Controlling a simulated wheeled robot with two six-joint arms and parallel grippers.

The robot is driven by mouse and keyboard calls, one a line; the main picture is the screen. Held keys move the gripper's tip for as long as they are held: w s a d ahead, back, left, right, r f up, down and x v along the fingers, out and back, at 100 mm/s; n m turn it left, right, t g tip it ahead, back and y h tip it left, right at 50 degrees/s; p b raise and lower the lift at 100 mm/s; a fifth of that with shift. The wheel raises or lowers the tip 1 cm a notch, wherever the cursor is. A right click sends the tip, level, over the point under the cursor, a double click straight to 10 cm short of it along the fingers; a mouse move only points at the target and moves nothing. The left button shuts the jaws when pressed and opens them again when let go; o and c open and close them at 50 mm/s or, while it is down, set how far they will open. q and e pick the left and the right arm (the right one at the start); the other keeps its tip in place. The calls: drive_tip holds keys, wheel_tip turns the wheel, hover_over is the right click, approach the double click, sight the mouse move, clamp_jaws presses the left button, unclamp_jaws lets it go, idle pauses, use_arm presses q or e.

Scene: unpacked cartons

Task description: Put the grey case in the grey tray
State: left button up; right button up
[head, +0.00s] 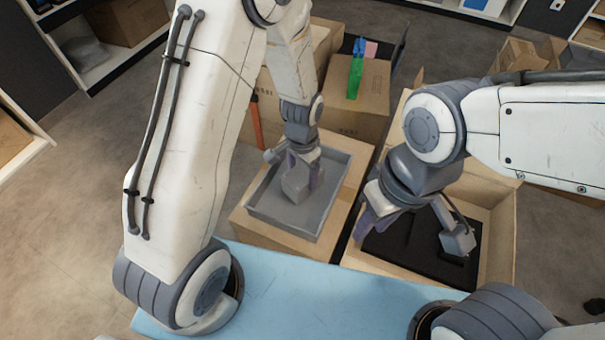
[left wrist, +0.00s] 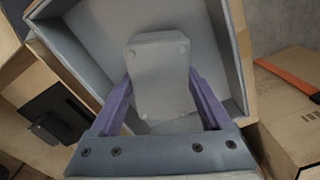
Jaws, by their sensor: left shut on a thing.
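The grey case (head: 296,188) is a small blocky thing, held by my left gripper (head: 303,175) inside the outline of the grey tray (head: 277,224). In the left wrist view, the purple fingers are shut on both sides of the case (left wrist: 160,72), with the tray (left wrist: 82,58) behind it. I cannot tell whether the case touches the tray floor. My right gripper (head: 372,222) hangs over the left part of an open carton; its finger gap is not clear.
The tray sits on a carton (head: 265,237). The open carton (head: 497,235) at right holds black foam (head: 405,245). A closed carton (head: 372,95) with a green thing (head: 355,76) stands behind. A light blue surface (head: 290,290) lies in front. An orange-red bar (left wrist: 290,78) lies on a nearby carton.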

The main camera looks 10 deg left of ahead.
sight(302, 174)
use_arm(q)
drive_tip(key=o, duration=1.3)
drive_tip(key=shift+f, duration=0.15)
wheel_tip(302, 174, up, 11)
drive_tip(key=p, duration=0.5)
drive_tip(key=s+d+r, duration=0.3)
drive_tip(key=s+r, duration=0.3)
drive_tip(key=s, duration=0.3)
drive_tip(key=s+d+r+h, duration=0.1)
drive_tip(key=s+d+r, duration=0.2)
drive_tip(key=s+r, duration=0.4)
drive_tip(key=s, duration=0.3)
drive_tip(key=shift+s+r, duration=0.25)
drive_tip(key=shift+s, duration=0.05)
wheel_tip(302, 174, up, 28)
drive_tip(key=p, duration=2.8)
